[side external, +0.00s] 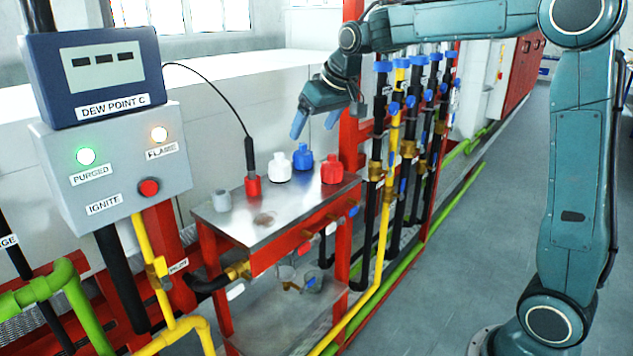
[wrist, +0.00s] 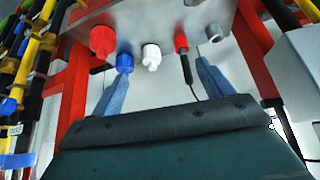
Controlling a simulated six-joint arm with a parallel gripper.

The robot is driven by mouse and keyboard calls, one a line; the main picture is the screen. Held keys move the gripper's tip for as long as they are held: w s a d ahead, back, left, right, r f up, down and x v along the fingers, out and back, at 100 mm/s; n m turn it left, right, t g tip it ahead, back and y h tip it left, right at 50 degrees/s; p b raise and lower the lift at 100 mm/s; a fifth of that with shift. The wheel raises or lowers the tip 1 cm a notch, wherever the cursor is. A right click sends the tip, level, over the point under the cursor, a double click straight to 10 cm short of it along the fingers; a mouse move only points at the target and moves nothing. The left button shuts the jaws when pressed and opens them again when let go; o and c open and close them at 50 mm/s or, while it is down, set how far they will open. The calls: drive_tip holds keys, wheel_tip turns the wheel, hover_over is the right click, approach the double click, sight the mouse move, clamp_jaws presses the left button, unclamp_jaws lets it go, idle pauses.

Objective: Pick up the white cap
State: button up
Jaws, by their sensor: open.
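The white cap (side external: 279,167) stands on the metal table, between a red probe holder and the blue cap (side external: 302,157). In the wrist view the white cap (wrist: 151,57) lies between the lines of my two fingers, beyond their tips. My gripper (side external: 316,123) is open and empty, above the table and above the blue cap in the side view. It also shows in the wrist view (wrist: 162,65), with its blue fingers wide apart. The red cap (side external: 332,169) stands to the right of the blue one.
The bare table top (side external: 262,219) is free in front. Pipes with blue valves (side external: 382,110) rise at the right; a control box (side external: 112,170) stands at the left.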

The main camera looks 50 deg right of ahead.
approach(282, 159)
drive_tip(key=shift+m, duration=0.3)
drive_tip(key=shift+x, duration=3.55)
drive_tip(key=shift+s+a+f, duration=0.1)
drive_tip(key=shift+a+f, duration=0.05)
drive_tip(key=shift+x, duration=2.55)
drive_tip(key=c, duration=1.1)
